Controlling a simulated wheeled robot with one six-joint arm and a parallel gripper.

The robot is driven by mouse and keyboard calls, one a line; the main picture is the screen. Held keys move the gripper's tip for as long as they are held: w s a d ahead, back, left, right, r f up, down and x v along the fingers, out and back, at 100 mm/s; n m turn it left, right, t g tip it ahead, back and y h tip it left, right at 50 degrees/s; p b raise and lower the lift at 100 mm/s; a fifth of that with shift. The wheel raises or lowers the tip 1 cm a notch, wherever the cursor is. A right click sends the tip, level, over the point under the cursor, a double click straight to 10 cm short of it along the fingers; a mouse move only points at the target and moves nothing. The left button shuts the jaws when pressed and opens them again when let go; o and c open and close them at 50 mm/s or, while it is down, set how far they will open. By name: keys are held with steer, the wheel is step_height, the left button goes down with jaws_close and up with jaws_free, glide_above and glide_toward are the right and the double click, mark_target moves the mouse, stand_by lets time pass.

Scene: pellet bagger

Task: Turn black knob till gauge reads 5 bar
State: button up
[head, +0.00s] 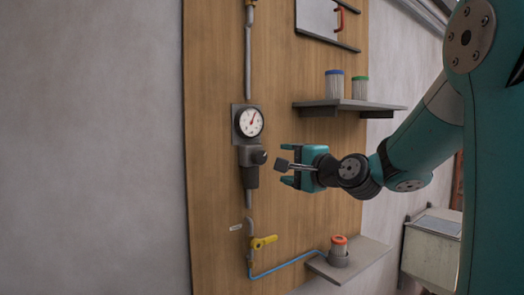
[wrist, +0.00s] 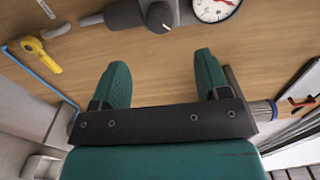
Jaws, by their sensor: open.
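The black knob (head: 260,157) sits on the front of a dark grey regulator body (head: 248,172) on the wooden panel. The round white gauge (head: 250,123) with a red needle is just above it; its numbers are too small to read. My gripper (head: 286,166) is open and empty, a little to the right of the knob and apart from it. In the wrist view the knob (wrist: 160,17) lies beyond the two teal fingertips (wrist: 160,72), roughly centred between them. The gauge (wrist: 214,5) is cut off at the top edge there.
A yellow valve handle (head: 264,242) and blue hose (head: 285,266) are below the regulator. A shelf (head: 318,103) with two filter cartridges is above right of my gripper. A lower shelf (head: 366,256) carries an orange-topped cartridge (head: 338,246).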

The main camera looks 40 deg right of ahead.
mark_target(262, 158)
steer(key=w+p, duration=0.2)
steer(key=w, duration=0.3)
steer(key=w+p, duration=0.2)
steer(key=w, duration=0.3)
steer(key=shift+a+r+p, duration=0.15)
steer(key=shift+a+p, duration=0.05)
steer(key=shift+p, duration=0.15)
steer(key=shift+w, duration=0.55)
steer(key=shift+f, duration=0.2)
steer(key=c, duration=0.9)
